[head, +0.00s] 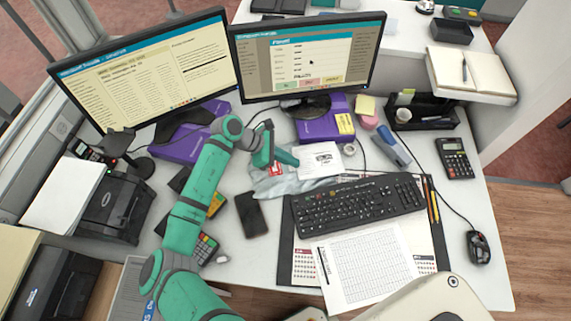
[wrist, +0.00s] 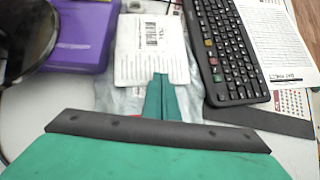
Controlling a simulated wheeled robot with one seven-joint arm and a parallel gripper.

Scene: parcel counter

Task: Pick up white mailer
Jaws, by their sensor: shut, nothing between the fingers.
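The white mailer (head: 268,187) looks like a crumpled, pale grey-white plastic bag lying flat on the desk, between the monitor stands and the keyboard. A white rectangle with print (head: 318,160) lies on its far part; I cannot tell if it is the mailer's label or a separate piece. In the wrist view the mailer (wrist: 118,103) shows on both sides of my fingers, below the barcoded rectangle (wrist: 150,48). My gripper (head: 292,160) is shut and empty, over the mailer. Its fingertips (wrist: 160,78) overlap the rectangle's near edge; contact is unclear. My fingers hide part of the mailer.
The black keyboard (head: 355,207) is close in front, right of the mailer. Two monitors (head: 305,60) on purple boxes (head: 325,122) stand behind. A dark phone (head: 250,215) lies to the left front. A blue-grey handheld tool (head: 393,147) lies to the right.

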